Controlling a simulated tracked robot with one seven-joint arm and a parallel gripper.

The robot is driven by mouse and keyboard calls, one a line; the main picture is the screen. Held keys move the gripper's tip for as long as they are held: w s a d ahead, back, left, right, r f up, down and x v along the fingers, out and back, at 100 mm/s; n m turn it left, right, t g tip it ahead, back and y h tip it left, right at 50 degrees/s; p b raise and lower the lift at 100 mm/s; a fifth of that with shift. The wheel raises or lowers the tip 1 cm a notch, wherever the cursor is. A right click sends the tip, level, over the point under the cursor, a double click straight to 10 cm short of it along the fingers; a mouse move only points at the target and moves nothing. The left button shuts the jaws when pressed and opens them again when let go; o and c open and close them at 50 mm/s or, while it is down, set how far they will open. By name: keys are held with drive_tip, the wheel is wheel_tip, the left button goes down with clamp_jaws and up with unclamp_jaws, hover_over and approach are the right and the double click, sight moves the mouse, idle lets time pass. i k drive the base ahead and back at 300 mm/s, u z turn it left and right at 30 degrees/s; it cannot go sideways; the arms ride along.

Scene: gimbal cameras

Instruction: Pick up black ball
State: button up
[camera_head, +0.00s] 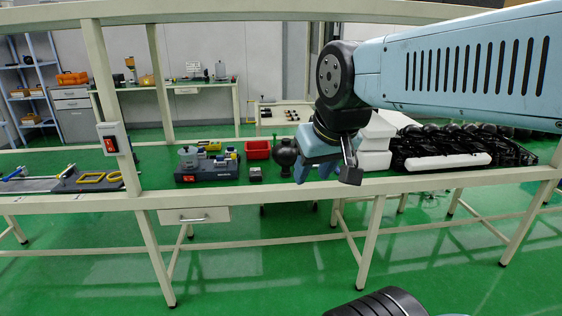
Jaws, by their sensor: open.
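A black ball (286,151) stands near the front edge of the green-topped workbench (236,186), in the middle of the head view. My gripper (325,170) hangs from the light-blue arm just right of the ball. Its jaws are open, with no object seen between them. The gripper's left side is close to the ball in the picture; I cannot tell whether they touch or how far apart they are in depth.
A grey device (207,166) stands further left. White boxes (376,142) and a black tray of parts (455,148) are to the right. A frame post (112,100) rises at left.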

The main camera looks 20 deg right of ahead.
sight(285, 155)
drive_tip(key=i, duration=0.95)
drive_tip(key=u, duration=0.05)
